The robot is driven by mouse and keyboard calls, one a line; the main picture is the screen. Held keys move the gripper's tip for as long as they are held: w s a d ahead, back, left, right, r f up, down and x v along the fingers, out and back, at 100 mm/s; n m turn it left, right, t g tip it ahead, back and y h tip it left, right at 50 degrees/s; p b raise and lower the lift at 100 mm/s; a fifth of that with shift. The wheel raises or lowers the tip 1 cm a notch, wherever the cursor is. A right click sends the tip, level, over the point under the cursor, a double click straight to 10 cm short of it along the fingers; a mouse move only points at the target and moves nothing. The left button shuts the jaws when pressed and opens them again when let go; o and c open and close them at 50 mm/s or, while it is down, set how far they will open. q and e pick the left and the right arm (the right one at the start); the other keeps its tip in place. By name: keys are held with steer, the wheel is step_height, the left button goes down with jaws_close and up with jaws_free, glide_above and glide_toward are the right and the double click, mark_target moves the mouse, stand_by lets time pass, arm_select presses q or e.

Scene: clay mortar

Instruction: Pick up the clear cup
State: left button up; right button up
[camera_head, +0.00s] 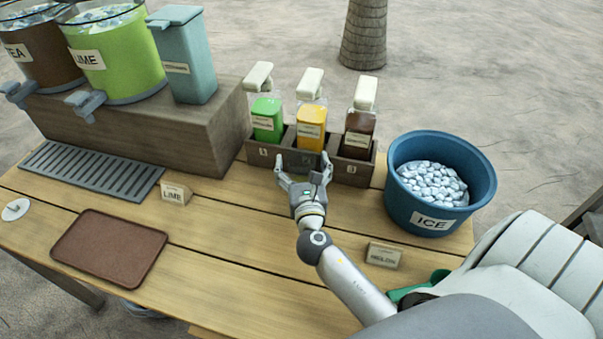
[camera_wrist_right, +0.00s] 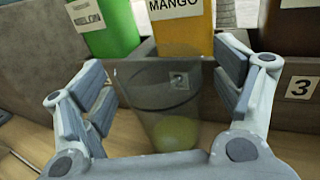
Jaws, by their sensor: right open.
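The clear cup (camera_wrist_right: 170,108) stands upright in the right wrist view, see-through, with something yellow-green at its bottom. It is between the two fingers of my right gripper (camera_wrist_right: 165,85). The fingers are spread on either side of it, and I cannot tell whether either touches it. In the head view my right gripper (camera_head: 303,168) is open in front of the bottle rack, and I cannot make the cup out clearly there. My left gripper is not in view.
Green, yellow and brown bottles stand in a numbered wooden rack (camera_head: 297,158) just beyond the gripper. A blue ice bucket (camera_head: 425,212) is to the right. A brown tray (camera_head: 108,250), a LIME sign (camera_head: 173,194) and a MELON sign (camera_head: 382,255) are on the table. Dispensers stand at the left.

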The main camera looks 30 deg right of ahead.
steer(key=c, duration=1.3)
steer(key=shift+r, duration=0.1)
